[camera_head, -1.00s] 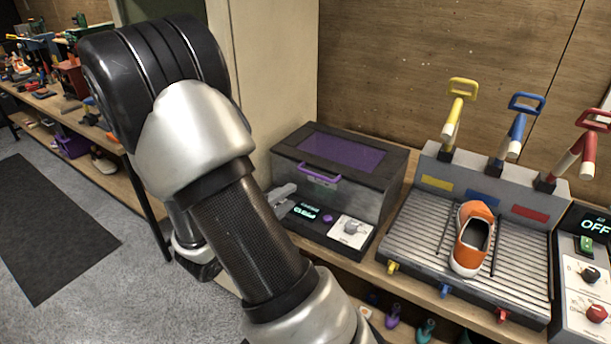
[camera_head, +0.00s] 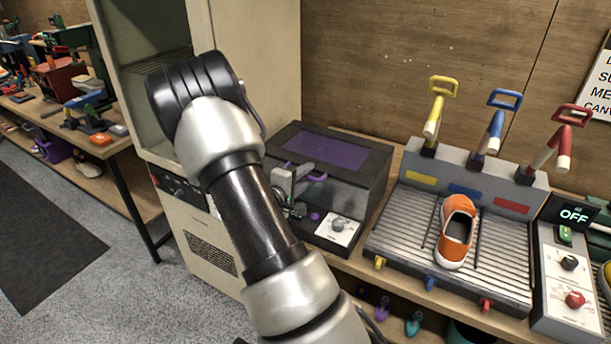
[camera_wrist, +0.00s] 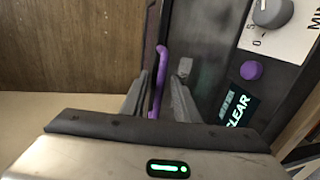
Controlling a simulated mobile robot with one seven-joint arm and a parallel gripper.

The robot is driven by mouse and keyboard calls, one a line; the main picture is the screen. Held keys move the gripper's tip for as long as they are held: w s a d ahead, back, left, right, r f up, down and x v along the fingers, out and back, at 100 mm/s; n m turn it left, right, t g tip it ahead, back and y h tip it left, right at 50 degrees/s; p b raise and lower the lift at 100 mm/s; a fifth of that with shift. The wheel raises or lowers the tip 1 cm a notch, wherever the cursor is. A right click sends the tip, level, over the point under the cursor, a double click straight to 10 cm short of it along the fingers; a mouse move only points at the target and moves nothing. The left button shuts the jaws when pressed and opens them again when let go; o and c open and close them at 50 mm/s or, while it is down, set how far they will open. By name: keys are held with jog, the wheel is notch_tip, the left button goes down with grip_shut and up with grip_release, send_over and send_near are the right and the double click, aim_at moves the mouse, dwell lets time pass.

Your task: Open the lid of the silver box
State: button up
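The silver box (camera_head: 368,203) has a dark lid (camera_head: 372,146) with a purple window, and the lid is down. Its purple handle (camera_head: 319,178) is on the front edge of the lid, partly hidden by my gripper (camera_head: 292,180) in the head view. In the wrist view, the handle (camera_wrist: 160,80) lies between the two fingers of my gripper (camera_wrist: 162,78). The fingers are apart, with a gap visible toward the right finger; contact on the left side is unclear.
A control panel with a knob (camera_head: 338,224) and purple button is on the box's front. To the right is a ribbed tray (camera_head: 400,235) holding an orange sneaker (camera_head: 455,233), with coloured levers behind it. A tall beige cabinet (camera_head: 283,60) stands close on the left.

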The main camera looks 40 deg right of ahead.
jog(key=shift+f, duration=0.1)
grip_shut()
